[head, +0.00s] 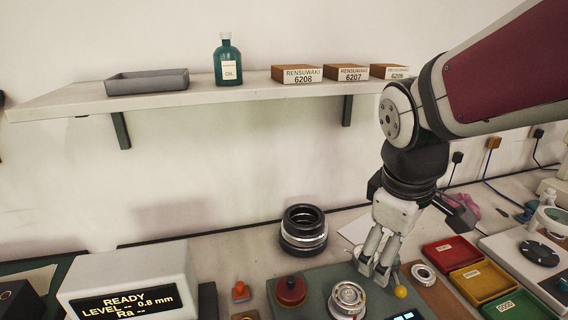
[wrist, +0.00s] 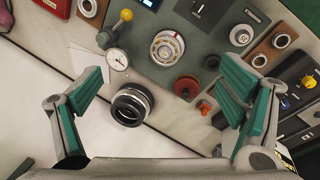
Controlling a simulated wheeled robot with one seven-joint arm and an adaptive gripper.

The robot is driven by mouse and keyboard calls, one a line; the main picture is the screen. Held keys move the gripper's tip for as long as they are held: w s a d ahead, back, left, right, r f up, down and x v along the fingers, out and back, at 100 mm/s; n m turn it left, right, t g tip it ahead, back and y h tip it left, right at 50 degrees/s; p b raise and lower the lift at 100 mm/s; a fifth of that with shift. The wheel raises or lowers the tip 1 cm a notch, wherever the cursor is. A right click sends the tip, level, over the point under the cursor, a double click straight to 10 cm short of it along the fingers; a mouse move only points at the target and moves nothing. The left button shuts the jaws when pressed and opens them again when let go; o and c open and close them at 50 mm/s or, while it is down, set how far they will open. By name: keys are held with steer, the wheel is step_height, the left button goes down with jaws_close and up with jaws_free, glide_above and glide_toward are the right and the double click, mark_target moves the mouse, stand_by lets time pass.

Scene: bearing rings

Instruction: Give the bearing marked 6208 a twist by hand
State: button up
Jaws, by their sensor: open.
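A bearing with a shiny metal ring (head: 347,298) sits on a green fixture (head: 320,280); the wrist view shows it flat with a lighter centre (wrist: 167,47). I cannot read 6208 on any bearing. A box labelled 6208 (head: 298,75) stands on the wall shelf. A stack of black and silver rings (head: 303,230) stands behind the fixture, also in the wrist view (wrist: 131,104). A smaller bearing (head: 424,275) lies on a brown board to the right. My gripper (head: 374,270) hangs above the fixture, fingers spread and empty in the wrist view (wrist: 163,80).
A red knob (head: 290,290) and a yellow ball knob (head: 400,291) flank the bearing. A dial gauge (wrist: 117,60) lies close by. A readout box (head: 130,285) stands left. Red, yellow and green trays (head: 446,252) stand right. The shelf (head: 190,97) runs above.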

mark_target(350, 292)
steer(key=w+a+f+n+g+y, duration=0.1)
steer(key=w+f+n+g+y, duration=0.1)
steer(key=w+f+n, duration=0.75)
step_height(350, 292, down, 15)
steer(key=shift+r+b, duration=0.2)
steer(key=shift+b, duration=0.85)
steer(key=shift+c, duration=0.4)
steer(key=c, duration=1.6)
steer(key=shift+s+n, duration=0.1)
steer(key=shift+n, duration=0.15)
steer(key=shift+n+p, duration=2.2)
steer(key=shift+n, duration=0.9)
steer(key=shift+n+p, duration=0.35)
steer(key=shift+n, duration=0.35)
steer(key=shift+n, duration=0.4)
